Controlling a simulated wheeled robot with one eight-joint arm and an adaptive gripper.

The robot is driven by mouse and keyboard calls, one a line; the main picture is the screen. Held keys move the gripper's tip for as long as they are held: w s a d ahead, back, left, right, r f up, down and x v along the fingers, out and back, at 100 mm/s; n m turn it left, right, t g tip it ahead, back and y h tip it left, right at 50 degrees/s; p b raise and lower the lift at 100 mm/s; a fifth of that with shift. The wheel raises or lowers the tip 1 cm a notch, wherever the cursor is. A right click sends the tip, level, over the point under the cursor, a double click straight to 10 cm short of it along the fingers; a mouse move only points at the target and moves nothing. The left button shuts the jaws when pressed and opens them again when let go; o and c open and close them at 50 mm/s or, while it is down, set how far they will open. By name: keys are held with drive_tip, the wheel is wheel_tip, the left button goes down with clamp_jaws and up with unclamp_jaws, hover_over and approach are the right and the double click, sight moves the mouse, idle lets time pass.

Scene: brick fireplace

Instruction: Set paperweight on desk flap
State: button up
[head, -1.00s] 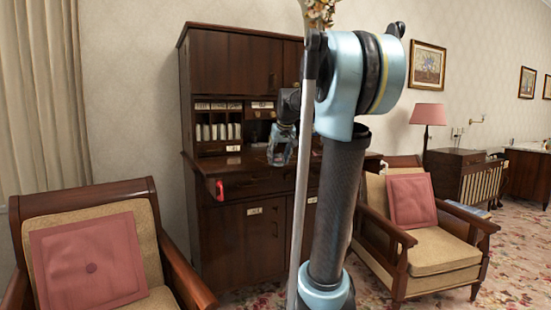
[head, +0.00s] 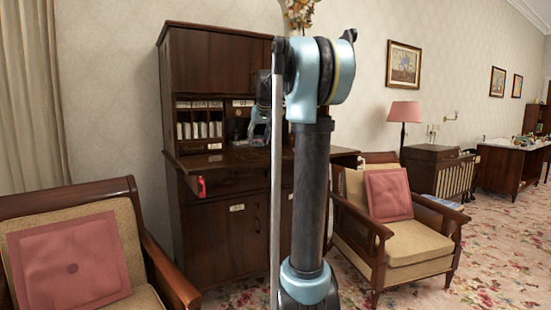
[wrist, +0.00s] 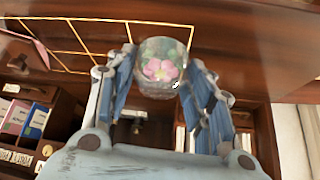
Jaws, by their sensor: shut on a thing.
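The paperweight (wrist: 161,68) is a clear glass piece with a pink flower inside, seen in the wrist view. My gripper (wrist: 160,80) is shut on it, one finger on each side. In the head view my gripper (head: 260,127) is in front of the desk's pigeonholes, above the desk flap (head: 215,163); the arm hides part of the flap. The paperweight is too small to make out in the head view. In the wrist view a dark wooden surface with gold lines (wrist: 75,30) lies beyond the paperweight; I cannot tell the gap between them.
The tall dark desk (head: 215,70) has pigeonholes with pale papers (head: 198,128). A red item (head: 201,187) is at its front, under the flap. Armchairs with pink cushions stand left (head: 70,265) and right (head: 388,195). Patterned carpet lies between them.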

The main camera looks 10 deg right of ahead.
wheel_tip(320, 180, up, 3)
hover_over(253, 156)
drive_tip(key=s, duration=0.4)
drive_tip(key=shift+w+d+f, duration=0.1)
drive_tip(key=shift+w+f, duration=0.05)
drive_tip(key=shift+f, duration=1.45)
drive_tip(key=shift+w+f, duration=0.15)
drive_tip(key=shift+f, duration=1.5)
drive_tip(key=shift+w+d+f, duration=0.1)
drive_tip(key=shift+w+f, duration=0.05)
drive_tip(key=shift+f, duration=1.45)
drive_tip(key=o, duration=1.3)
